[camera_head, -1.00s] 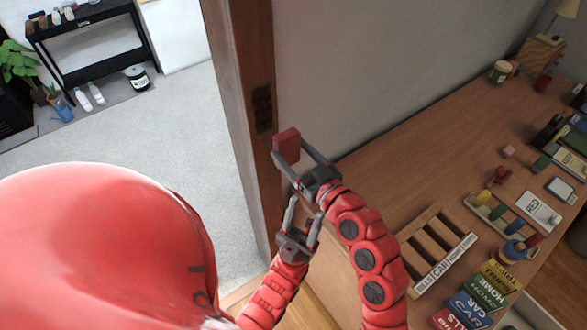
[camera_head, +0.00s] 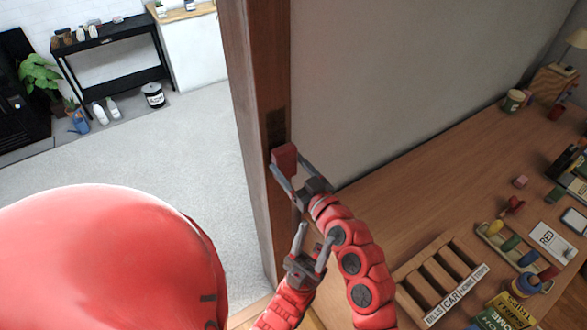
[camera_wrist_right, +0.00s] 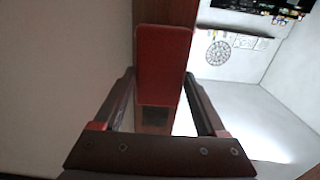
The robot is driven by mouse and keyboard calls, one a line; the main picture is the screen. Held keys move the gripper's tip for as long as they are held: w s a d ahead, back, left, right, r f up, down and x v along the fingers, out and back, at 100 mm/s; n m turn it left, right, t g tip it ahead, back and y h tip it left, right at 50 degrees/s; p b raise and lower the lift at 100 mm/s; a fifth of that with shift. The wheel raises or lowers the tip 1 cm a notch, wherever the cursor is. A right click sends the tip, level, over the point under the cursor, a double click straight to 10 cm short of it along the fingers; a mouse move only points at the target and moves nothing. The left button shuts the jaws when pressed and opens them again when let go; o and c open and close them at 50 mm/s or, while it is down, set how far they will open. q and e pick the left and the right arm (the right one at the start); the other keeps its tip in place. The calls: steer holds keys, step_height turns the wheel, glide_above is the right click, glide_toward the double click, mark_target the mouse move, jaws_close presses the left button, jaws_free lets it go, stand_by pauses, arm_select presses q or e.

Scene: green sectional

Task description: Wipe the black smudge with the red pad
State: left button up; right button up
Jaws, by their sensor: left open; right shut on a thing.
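The red pad (camera_head: 284,157) is gripped at the fingertips of my right gripper (camera_head: 286,174), the upper one in the head view. In the right wrist view, the pad (camera_wrist_right: 163,65) stands between the fingers, in front of the wooden post. The black smudge (camera_head: 275,124) is a dark patch on the post, just above the pad in the head view. A dark patch also shows below the pad in the right wrist view (camera_wrist_right: 154,117). I cannot tell whether the pad touches the post. My left gripper (camera_head: 313,246) is open and empty, below the right one.
The brown wooden post (camera_head: 256,60) borders a grey wall (camera_head: 380,80). A wooden desk (camera_head: 430,170) at right carries a slotted wooden rack (camera_head: 437,272), books and small items. Left of the post is open carpet (camera_head: 170,150), with a black shelf (camera_head: 110,50) beyond.

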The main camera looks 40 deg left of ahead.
mark_target(288, 154)
steer(key=shift+b+x, duration=0.65)
steer(key=shift+x, duration=0.35)
stand_by(0.5)
steer(key=shift+d, duration=0.1)
steer(key=shift+d+r+p, duration=0.1)
steer(key=shift+r+p, duration=0.7)
steer(key=shift+r, duration=1.05)
steer(key=shift+r+p, duration=0.4)
steer(key=shift+r, duration=0.9)
steer(key=shift+r+p, duration=0.4)
steer(key=shift+r, duration=1.6)
steer(key=shift+r+p, duration=0.3)
steer(key=shift+r, duration=1.85)
steer(key=shift+f+b, duration=0.3)
steer(key=shift+b, duration=0.4)
step_height(288, 154, down, 3)
steer(key=b, duration=0.4)
steer(key=shift+f, duration=0.25)
